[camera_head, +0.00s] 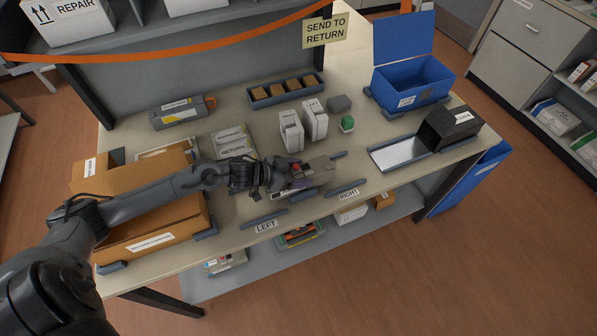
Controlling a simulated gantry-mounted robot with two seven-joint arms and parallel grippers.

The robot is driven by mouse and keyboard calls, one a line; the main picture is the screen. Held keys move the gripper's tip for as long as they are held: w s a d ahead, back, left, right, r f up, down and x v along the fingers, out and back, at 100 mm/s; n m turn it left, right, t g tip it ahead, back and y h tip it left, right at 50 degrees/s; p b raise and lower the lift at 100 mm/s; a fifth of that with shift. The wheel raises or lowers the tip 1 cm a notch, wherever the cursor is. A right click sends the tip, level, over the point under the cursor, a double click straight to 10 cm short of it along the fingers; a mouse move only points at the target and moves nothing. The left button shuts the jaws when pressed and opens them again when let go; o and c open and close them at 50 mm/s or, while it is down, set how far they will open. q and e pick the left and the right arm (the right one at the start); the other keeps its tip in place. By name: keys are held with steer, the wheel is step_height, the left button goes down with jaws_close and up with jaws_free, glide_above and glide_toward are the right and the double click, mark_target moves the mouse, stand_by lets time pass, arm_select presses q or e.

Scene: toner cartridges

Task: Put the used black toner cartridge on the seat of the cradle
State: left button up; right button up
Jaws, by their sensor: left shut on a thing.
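My left gripper (287,179) reaches in from the left over the middle of the table. It is shut on a dark, cartridge-like thing (300,185), low over the tabletop; the arm and fingers hide much of it. I cannot tell for certain whether it touches anything below. Low grey bars (347,187) lie around this spot near the LEFT (266,226) and RIGHT (348,194) labels. The cradle's seat is not clearly seen; it may be under the gripper. My right gripper is not in view.
A cardboard box (152,238) stands at left under my arm. Behind the gripper are white boxes (291,132), a green item (347,123) and a tray of brown blocks (286,90). At right are an open blue bin (412,83) and a black box (449,128) by a pale plate (399,153).

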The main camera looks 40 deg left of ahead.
arm_select(q)
steer(key=o, duration=1.3)
steer(key=shift+o, duration=0.2)
steer(key=shift+s+r, duration=0.15)
steer(key=p+v, duration=0.3)
steer(key=v, duration=0.6)
steer(key=shift+s+r, duration=0.1)
steer(key=shift+p+v, duration=0.5)
steer(key=shift+v, duration=0.75)
steer(key=shift+a, duration=0.1)
